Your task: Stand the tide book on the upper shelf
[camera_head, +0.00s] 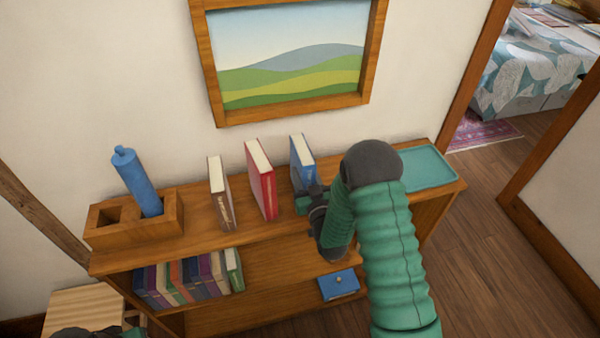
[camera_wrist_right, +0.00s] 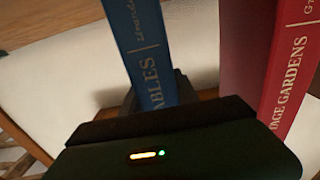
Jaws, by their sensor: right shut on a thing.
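The blue tide book (camera_head: 301,160) stands upright on the upper shelf (camera_head: 270,238), to the right of a red book (camera_head: 261,178). My right gripper (camera_head: 312,203) is shut on its lower front part. In the right wrist view the blue spine (camera_wrist_right: 147,50) shows letters ending in "ABLES", leaning slightly in the picture. The fingers are mostly hidden there by the dark gripper body. Whether the book's bottom touches the shelf is hidden by the gripper. My left gripper (camera_head: 75,332) shows only as a dark piece at the bottom left edge, and its jaws cannot be made out.
A brown book (camera_head: 221,193) stands left of the red one. A wooden holder (camera_head: 108,236) with a blue bottle (camera_head: 137,181) is at the left end, a teal tray (camera_head: 428,170) at the right. Several books and a blue box-like thing (camera_head: 338,284) are on the lower shelf.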

